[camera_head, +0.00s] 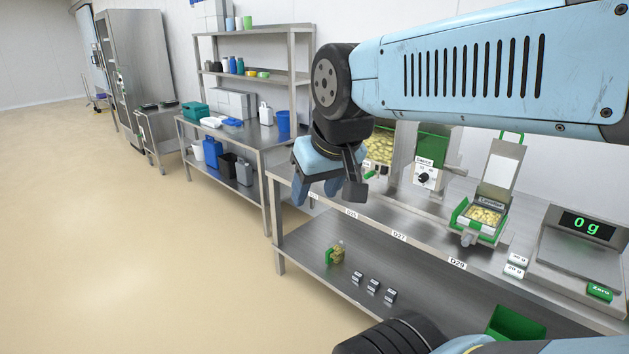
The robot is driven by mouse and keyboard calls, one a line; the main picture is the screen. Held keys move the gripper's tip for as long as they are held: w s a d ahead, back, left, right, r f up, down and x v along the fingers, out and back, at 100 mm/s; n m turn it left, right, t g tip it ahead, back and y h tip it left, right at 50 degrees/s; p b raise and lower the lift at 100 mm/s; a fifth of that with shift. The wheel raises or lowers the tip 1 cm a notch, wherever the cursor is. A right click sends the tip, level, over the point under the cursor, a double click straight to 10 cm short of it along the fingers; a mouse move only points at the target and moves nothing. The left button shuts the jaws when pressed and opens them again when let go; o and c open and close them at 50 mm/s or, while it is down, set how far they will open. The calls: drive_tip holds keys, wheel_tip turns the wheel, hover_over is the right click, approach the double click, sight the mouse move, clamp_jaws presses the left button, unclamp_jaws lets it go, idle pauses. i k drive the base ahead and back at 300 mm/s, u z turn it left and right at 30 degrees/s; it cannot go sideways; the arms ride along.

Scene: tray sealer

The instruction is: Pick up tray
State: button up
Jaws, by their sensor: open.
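A tray (484,215) filled with yellowish pieces sits in a green-framed sealer (468,236) on the steel bench, with the sealer's lid (502,165) standing raised behind it. My gripper and arm hide part of the bench's back left.
The bench's front strip between my gripper and the sealer is clear.

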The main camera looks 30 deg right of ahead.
sight(486, 218)
drive_tip(key=u, duration=1.25)
drive_tip(key=i, duration=0.1)
drive_tip(key=z, duration=2.95)
drive_tip(key=k, duration=0.5)
drive_tip(key=z, duration=0.2)
drive_tip(key=i, duration=0.5)
drive_tip(key=u, duration=0.1)
